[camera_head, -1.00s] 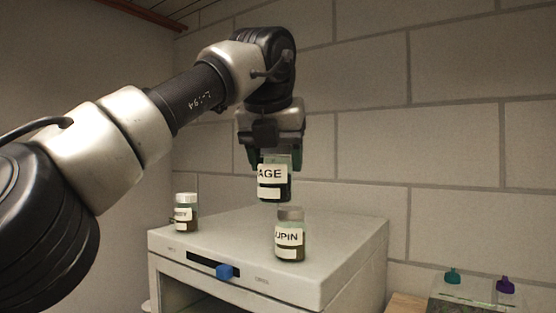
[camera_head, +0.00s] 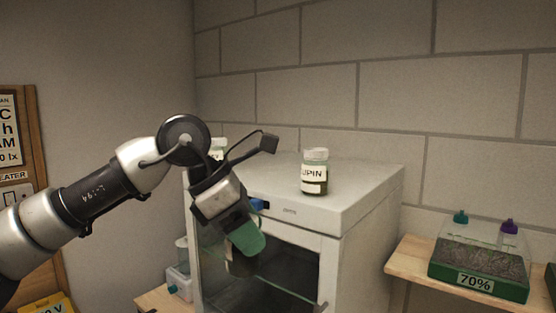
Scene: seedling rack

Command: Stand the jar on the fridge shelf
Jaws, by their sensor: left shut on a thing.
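My left gripper (camera_head: 245,245) is tilted down in front of the upper left of the white fridge (camera_head: 375,195). It is shut on a jar (camera_head: 240,267), which is mostly hidden behind the green finger; only a dark part and a bit of pale label show. My right gripper is not in view.
A jar labelled "UPIN" (camera_head: 314,172) stands upright on the fridge top. Another jar (camera_head: 217,148) there is mostly hidden by my arm. A blue knob (camera_head: 260,204) is at the fridge's upper front edge. A green tray marked 70% (camera_head: 475,281) sits on a wooden bench at right.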

